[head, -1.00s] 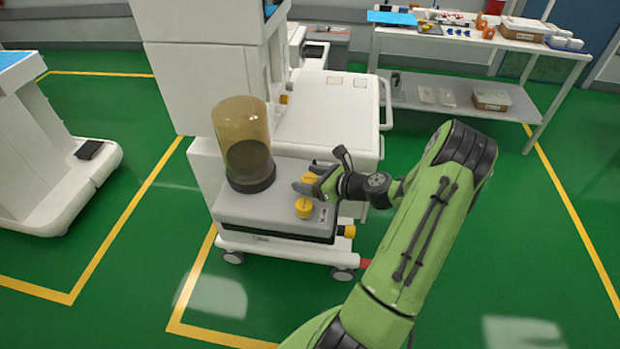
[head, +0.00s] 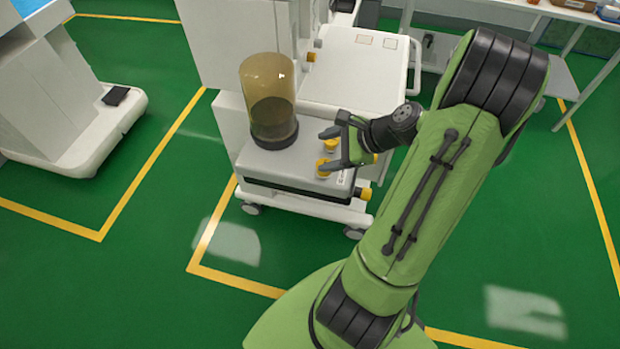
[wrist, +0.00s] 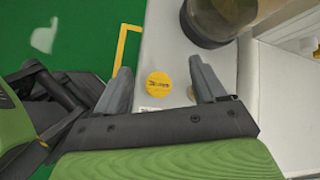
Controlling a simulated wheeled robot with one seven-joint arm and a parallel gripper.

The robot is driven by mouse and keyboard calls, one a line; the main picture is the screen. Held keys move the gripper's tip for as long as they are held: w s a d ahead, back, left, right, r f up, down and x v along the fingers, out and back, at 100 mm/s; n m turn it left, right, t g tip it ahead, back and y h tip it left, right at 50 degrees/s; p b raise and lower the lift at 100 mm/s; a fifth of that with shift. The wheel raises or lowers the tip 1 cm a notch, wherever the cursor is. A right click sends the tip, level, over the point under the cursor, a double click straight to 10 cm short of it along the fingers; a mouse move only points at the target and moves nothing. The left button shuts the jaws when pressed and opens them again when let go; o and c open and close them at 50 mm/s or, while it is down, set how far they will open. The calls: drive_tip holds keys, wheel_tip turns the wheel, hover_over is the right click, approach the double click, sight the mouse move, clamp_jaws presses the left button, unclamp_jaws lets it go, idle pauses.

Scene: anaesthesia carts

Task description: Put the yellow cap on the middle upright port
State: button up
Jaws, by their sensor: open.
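In the wrist view, a yellow cap with dark lettering (wrist: 158,85) shows between the fingertips, with clear space on both sides. I cannot tell whether the gripper touches anything.
A tall amber canister (head: 267,100) with a dark base stands left of the caps. A yellow fitting (head: 366,193) sticks out of the cart's front right. The white cart body (head: 350,75) rises behind. Green floor is free in front.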

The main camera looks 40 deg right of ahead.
drive_tip(key=a+r+n+g+h, duration=0.1)
drive_tip(key=a+r+n+g, duration=0.3)
drive_tip(key=a+n, duration=0.55)
drive_tip(key=s+a+r+n+h, duration=0.2)
drive_tip(key=s+a+r+n, duration=0.2)
drive_tip(key=s+r+n, duration=0.1)
drive_tip(key=s+a+r+n+t+h, duration=0.1)
drive_tip(key=s+a+r+n, duration=0.3)
drive_tip(key=s+n, duration=0.4)
drive_tip(key=shift+a+r+n+t+h, duration=0.3)
drive_tip(key=shift+a+r+n+h, duration=0.1)
drive_tip(key=shift+a+n, duration=0.3)
